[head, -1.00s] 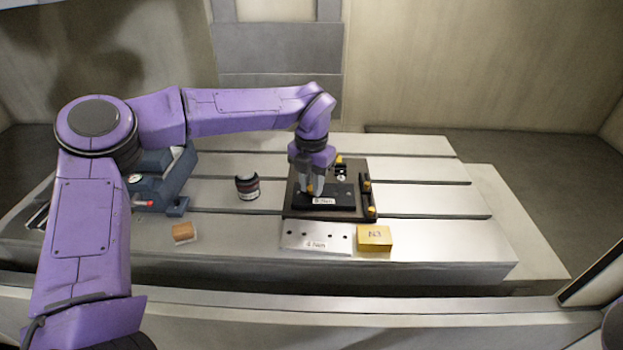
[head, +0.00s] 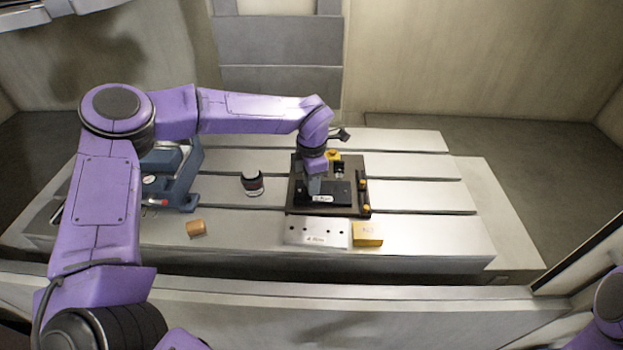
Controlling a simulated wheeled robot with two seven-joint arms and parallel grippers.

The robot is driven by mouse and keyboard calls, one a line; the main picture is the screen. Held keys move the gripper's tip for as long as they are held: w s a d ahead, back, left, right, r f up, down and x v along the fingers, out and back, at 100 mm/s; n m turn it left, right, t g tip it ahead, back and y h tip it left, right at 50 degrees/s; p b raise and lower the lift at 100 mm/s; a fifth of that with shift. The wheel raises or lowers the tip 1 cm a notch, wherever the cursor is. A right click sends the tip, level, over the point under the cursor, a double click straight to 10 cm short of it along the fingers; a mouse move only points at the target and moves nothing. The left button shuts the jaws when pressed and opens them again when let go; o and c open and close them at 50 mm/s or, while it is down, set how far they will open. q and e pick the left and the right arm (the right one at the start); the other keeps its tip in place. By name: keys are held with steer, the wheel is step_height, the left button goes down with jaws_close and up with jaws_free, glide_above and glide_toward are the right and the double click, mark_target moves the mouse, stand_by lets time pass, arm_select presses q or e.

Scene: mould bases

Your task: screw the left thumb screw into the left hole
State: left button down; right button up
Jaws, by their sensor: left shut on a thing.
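The dark mould base (head: 297,204) lies on the slotted metal table, with a labelled black block (head: 343,192) on it. My left gripper (head: 314,190) points down over the left part of the black block. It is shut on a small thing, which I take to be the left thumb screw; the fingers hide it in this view. The left hole is hidden under the gripper, so I cannot tell how deep the screw sits. Yellow-headed pieces show at the base's back (head: 334,155) and along its right side (head: 362,184). My right gripper is out of view.
A steel plate with holes (head: 300,233) and a yellow block (head: 368,235) lie in front of the base. A black and white round part (head: 252,184), an orange-brown block (head: 196,228) and a blue-grey vise (head: 185,185) are to the left. The table's right side is clear.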

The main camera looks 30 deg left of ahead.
arm_select(q)
steer(key=m+p, duration=0.6)
steer(key=shift+r+p, duration=0.25)
steer(key=shift+p, duration=0.1)
steer(key=c, duration=0.9)
jaws_free()
steer(key=shift+f+b, duration=0.35)
steer(key=shift+b, duration=0.1)
steer(key=shift+o, duration=0.2)
step_height(320, 180, up, 4)
steer(key=shift+r+p, duration=0.2)
steer(key=shift+p, duration=0.65)
steer(key=shift+r, duration=0.4)
